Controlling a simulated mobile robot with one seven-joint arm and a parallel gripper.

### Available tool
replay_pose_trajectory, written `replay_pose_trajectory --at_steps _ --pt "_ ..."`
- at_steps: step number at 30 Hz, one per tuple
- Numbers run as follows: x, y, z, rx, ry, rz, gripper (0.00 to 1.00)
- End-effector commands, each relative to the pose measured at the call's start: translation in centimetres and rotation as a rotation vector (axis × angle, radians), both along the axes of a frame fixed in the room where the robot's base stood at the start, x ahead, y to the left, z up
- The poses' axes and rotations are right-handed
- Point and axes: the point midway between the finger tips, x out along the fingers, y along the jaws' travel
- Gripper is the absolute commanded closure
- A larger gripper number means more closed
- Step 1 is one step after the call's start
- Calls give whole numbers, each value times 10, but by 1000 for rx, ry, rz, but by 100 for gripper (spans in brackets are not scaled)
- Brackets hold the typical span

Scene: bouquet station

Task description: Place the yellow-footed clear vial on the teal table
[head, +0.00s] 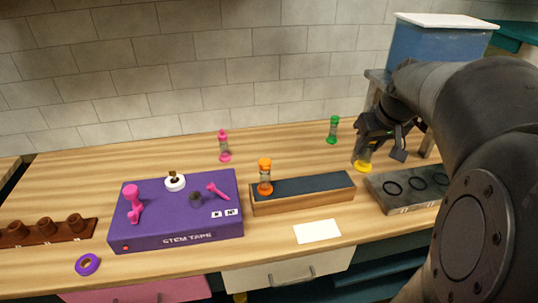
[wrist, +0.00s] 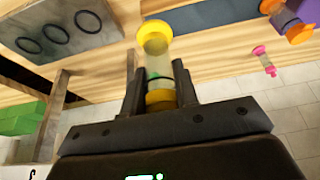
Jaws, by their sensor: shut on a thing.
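My gripper (head: 368,147) is above the right part of the wooden counter in the head view. It is shut on the yellow-footed clear vial (head: 363,166), whose yellow foot shows below the fingers. In the wrist view the vial (wrist: 157,45) sits between the two fingers (wrist: 157,72), with a yellow disc at each end and a clear body. I cannot tell whether its foot clears the counter. A teal surface (head: 516,32) shows at the far right edge; I cannot tell whether it is the teal table.
A grey block with black rings (head: 397,203) stands right of the vial. An orange vial (head: 265,176) stands at a dark-topped wooden block (head: 320,196). Pink (head: 224,146) and green (head: 333,130) vials stand behind. A purple box (head: 180,228) is left; a blue bin (head: 432,56) is back right.

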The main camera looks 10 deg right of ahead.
Motion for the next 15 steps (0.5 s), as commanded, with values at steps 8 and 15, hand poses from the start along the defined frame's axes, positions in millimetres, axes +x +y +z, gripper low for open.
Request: replay_pose_trajectory --at_steps 8,15 --pt "53 5 0 0 1 68 100" --pt "132 21 -10 0 2 177 100"
